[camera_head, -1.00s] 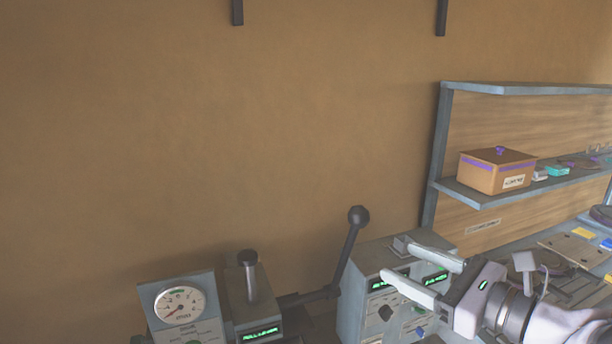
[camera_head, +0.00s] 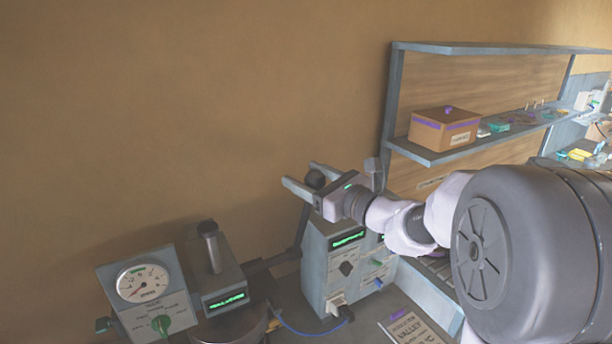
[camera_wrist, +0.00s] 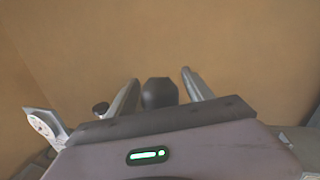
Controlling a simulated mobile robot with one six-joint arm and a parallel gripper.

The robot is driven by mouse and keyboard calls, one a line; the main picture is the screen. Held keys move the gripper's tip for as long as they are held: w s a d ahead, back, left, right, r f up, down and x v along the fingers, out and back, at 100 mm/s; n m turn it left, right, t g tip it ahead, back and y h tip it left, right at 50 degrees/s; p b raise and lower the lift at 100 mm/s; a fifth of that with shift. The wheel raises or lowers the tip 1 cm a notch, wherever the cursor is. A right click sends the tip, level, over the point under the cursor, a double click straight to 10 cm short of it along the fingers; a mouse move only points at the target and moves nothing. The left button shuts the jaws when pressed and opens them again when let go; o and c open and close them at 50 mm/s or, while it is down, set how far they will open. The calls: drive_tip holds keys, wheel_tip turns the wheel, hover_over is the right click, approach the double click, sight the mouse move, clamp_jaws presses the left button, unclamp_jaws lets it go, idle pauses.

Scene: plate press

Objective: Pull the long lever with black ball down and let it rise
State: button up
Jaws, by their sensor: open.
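The long lever (camera_head: 301,226) rises from the press (camera_head: 212,262) at the lower middle of the head view. Its black ball (camera_head: 316,179) is at the top, partly hidden by my gripper. My gripper (camera_head: 297,175) is open, with one finger on each side of the ball in the head view. In the wrist view the black ball (camera_wrist: 159,93) sits between the two fingers of my gripper (camera_wrist: 157,82), with gaps visible beside it. I cannot tell whether a finger touches it. The lever stands raised, leaning slightly right.
A gauge box (camera_head: 147,291) stands left of the press. A grey box with green displays (camera_head: 345,262) stands close behind and right of the lever. A shelf (camera_head: 470,148) with a brown box (camera_head: 444,130) is on the right. The wall left of the lever is clear.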

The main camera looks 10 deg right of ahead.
clamp_jaws()
drive_tip(key=shift+f, duration=0.1)
idle(0.3)
